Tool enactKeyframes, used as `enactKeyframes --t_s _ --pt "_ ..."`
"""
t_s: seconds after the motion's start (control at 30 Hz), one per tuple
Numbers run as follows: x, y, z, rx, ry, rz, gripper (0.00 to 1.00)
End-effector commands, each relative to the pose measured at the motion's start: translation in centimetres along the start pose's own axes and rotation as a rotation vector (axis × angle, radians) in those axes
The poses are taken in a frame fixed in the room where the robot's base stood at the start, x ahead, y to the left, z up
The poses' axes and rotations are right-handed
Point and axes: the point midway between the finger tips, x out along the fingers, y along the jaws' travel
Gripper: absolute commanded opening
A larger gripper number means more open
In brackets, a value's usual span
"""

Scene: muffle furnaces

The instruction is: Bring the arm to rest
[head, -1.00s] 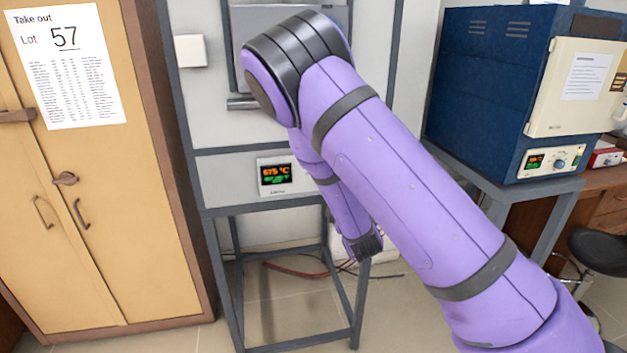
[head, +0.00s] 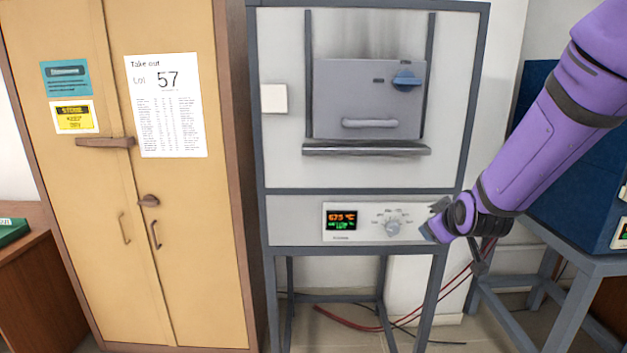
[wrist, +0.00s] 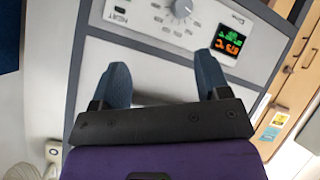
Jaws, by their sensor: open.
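My gripper shows at the end of my purple arm in the head view (head: 440,222), in front of the right end of the grey furnace's control panel. In the wrist view my gripper (wrist: 160,85) is open, its two blue-grey fingers apart with nothing between them. The furnace panel, with its dial (wrist: 182,8) and lit display (wrist: 230,40), lies beyond the fingertips. I cannot tell whether any part of the gripper touches the panel. The arm reaches in from the upper right.
The grey furnace (head: 280,150) has its door (head: 340,95) down, with a blue latch (head: 407,79). A tan cupboard (head: 75,200) with a "Lot 57" sheet (head: 168,130) stands left. A blue furnace (head: 535,160) on a grey stand is at right. Red cables (head: 345,322) lie on the floor.

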Motion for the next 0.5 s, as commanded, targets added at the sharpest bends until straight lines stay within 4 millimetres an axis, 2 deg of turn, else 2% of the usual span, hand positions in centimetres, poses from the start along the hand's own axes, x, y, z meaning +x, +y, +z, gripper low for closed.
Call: enactKeyframes --t_s 0.03,0.27,0.5 --pt "-1.5 0.5 -0.3 0.041 -0.01 -0.022 0.69" --pt "-8.0 1.3 -0.3 0.199 -0.088 -0.126 0.69" --pt "-15.5 1.7 0.6 0.325 -0.185 -0.199 0.69"
